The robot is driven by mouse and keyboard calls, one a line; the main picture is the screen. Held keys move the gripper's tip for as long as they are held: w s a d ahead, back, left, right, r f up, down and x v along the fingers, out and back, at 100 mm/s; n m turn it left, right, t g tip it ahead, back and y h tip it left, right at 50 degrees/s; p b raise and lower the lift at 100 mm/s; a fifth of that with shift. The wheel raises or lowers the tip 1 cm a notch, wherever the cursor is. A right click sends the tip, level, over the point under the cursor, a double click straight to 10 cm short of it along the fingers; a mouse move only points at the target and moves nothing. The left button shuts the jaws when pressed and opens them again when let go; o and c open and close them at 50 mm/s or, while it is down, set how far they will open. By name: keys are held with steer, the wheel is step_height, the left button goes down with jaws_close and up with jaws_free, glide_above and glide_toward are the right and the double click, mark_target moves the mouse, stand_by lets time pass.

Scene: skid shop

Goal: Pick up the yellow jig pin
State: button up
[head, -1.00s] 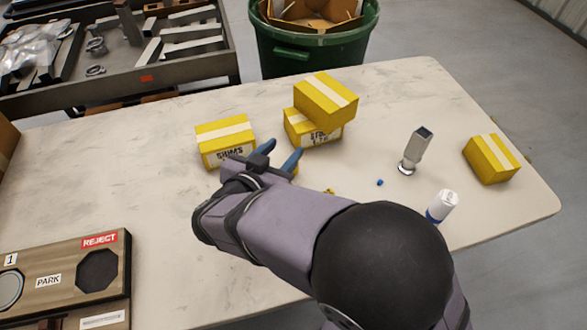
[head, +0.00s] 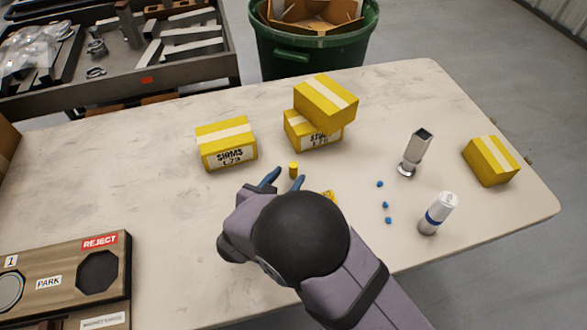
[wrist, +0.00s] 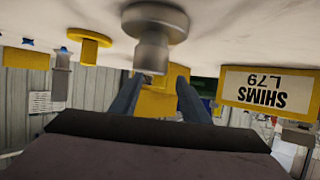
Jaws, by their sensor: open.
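A small upright yellow cylinder (head: 293,169) stands on the table in front of the stacked yellow boxes. A second yellow piece (head: 328,196) shows partly past my arm, to its right. The wrist view is upside down and shows a yellow flanged pin (wrist: 90,45) left of my fingers; I cannot tell which yellow piece it is. A grey metal flanged pin (wrist: 155,35) stands close ahead of my fingers there. My gripper (head: 284,180) is open and low over the table, its fingertips just short of the yellow cylinder. My arm hides the table below it.
The shims box (head: 226,145) stands left, stacked boxes (head: 325,102) behind. To the right are a metal holder (head: 415,152), blue bits (head: 386,205), a white bottle (head: 437,213) and another yellow box (head: 490,160). A reject board (head: 65,268) lies front left. The left middle is clear.

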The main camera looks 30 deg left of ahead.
mark_target(292, 173)
steer(key=shift+p+x, duration=0.35)
steer(key=shift+x, duration=2.3)
steer(key=shift+s, duration=0.1)
jaws_close()
